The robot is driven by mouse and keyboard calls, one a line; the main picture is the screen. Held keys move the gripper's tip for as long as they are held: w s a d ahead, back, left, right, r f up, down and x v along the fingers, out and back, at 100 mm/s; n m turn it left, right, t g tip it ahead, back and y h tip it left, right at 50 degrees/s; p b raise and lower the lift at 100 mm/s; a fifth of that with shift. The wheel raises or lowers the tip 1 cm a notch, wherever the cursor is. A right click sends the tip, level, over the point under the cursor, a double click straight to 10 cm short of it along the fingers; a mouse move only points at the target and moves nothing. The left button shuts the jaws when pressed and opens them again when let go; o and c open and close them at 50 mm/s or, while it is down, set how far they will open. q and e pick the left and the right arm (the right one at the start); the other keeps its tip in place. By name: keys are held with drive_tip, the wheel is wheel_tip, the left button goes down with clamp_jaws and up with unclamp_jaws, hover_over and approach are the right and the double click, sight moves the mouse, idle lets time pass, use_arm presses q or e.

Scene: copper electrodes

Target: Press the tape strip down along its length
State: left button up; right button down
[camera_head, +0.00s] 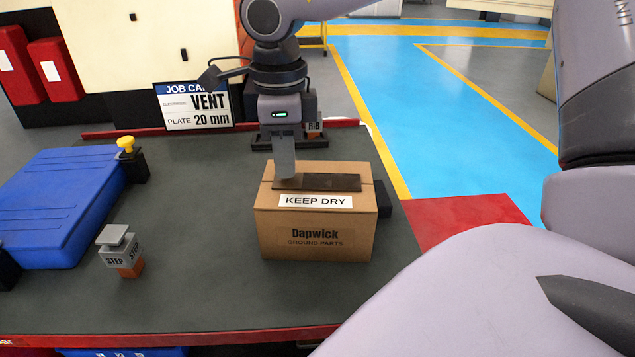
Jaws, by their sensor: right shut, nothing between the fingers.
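The tape strip (335,182) is a dark brown band lying along the top of a cardboard box (317,238). The box has a "KEEP DRY" label and the print "Dapwick GROUND PARTS". My right gripper (285,172) points straight down with its fingers shut and empty. Its fingertips are at the left end of the strip, low over the box top; whether they touch it I cannot tell. My left gripper is not in view.
A blue case (60,205) and a grey-and-orange "STEP" block (121,250) stand left on the dark table (190,290). A yellow-knobbed black piece (130,160) is beside the case. A job card (193,106) stands behind. The table front is mostly clear.

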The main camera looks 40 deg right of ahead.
drive_tip(key=shift+f+b, duration=0.4)
drive_tip(key=shift+f, duration=0.25)
drive_tip(key=shift+r, duration=0.2)
drive_tip(key=shift+r+p, duration=0.6)
drive_tip(key=shift+r, duration=0.2)
drive_tip(key=shift+r+p, duration=1.75)
drive_tip(key=shift+r, duration=0.8)
drive_tip(key=shift+f, duration=0.1)
